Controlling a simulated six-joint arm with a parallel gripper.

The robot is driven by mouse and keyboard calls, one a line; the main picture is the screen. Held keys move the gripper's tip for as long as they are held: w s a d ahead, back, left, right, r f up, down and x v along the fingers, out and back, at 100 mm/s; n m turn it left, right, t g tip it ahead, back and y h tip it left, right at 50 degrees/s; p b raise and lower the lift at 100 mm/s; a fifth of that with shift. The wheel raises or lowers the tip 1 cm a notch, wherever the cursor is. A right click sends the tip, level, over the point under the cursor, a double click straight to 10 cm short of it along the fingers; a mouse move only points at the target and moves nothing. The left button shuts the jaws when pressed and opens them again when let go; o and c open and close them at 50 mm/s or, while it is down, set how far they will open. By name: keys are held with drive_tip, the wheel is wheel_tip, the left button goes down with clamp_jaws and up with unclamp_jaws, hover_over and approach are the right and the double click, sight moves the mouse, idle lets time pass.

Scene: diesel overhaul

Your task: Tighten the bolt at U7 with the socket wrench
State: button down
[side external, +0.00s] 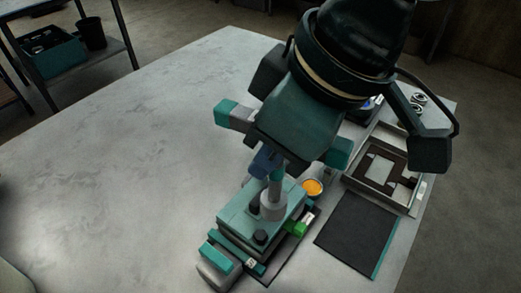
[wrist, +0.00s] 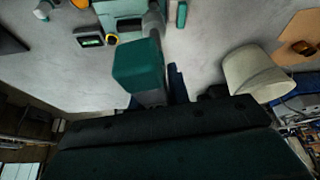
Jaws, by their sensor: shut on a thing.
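My gripper (side external: 266,160) is shut on the blue-handled socket wrench (side external: 273,205) and holds it upright. The wrench's grey socket end is down at the top of the teal engine block (side external: 240,236). Dark bolt heads show beside it, one (side external: 254,207) to the left and one (side external: 261,237) nearer the front. Whatever bolt is under the socket is hidden, and I cannot read any U7 label. In the wrist view a teal finger (wrist: 137,66) covers most of the wrench, and part of the block (wrist: 122,8) shows beyond.
A green part (side external: 296,229) and an orange-topped round cup (side external: 312,188) stand close to the block. A black mat (side external: 358,234) and a metal tray (side external: 413,208) with a dark frame lie to the right. The left of the table (side external: 110,150) is clear.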

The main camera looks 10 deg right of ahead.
drive_tip(key=shift+s+d, duration=0.45)
drive_tip(key=shift+d, duration=0.25)
drive_tip(key=shift+s+d, duration=0.45)
drive_tip(key=shift+d, duration=0.3)
drive_tip(key=shift+s+d, duration=0.45)
drive_tip(key=shift+d, duration=0.25)
drive_tip(key=shift+w, duration=0.1)
